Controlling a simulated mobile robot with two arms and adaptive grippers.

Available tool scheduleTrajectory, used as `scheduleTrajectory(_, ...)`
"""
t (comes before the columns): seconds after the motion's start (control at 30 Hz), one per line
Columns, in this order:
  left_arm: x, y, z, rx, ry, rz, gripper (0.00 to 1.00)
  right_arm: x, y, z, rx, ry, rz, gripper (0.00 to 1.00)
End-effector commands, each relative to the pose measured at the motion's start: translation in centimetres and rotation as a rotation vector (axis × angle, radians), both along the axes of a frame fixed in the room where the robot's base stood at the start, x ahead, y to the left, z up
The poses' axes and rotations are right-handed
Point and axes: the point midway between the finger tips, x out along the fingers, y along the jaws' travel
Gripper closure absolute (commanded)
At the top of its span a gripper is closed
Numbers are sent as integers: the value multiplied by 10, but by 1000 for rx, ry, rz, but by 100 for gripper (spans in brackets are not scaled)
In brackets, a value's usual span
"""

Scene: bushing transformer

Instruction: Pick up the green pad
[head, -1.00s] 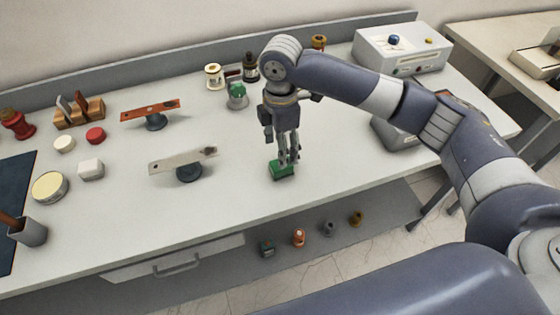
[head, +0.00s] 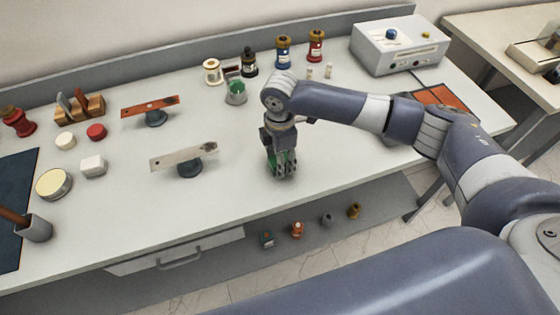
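The green pad (head: 291,157) is near the front middle of the white bench, mostly hidden by my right gripper (head: 283,174). My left gripper is not in view.
A holder with a pale bar (head: 184,158) and one with an orange bar (head: 152,108) stand to the left. Small bushings (head: 283,52) line the back. A grey instrument box (head: 398,45) is at back right. The bench front between the pale bar and gripper is clear.

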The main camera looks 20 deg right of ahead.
Motion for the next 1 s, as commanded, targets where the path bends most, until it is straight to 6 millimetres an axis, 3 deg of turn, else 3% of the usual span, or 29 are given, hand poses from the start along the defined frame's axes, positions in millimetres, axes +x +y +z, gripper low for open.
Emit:
scheduleTrajectory(0.03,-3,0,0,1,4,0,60,0,0,0,0,0,0,72)
scheduleTrajectory(0.1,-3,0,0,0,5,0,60,0,0,0,0,0,0,87)
scheduleTrajectory(0.53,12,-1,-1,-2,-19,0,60,1,0,4,0,-1,0,87)
scheduleTrajectory(0.8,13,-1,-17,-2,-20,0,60,2,1,35,3,-6,1,87)
scheduleTrajectory(1.0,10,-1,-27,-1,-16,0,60,-40,19,36,2,1,8,87)
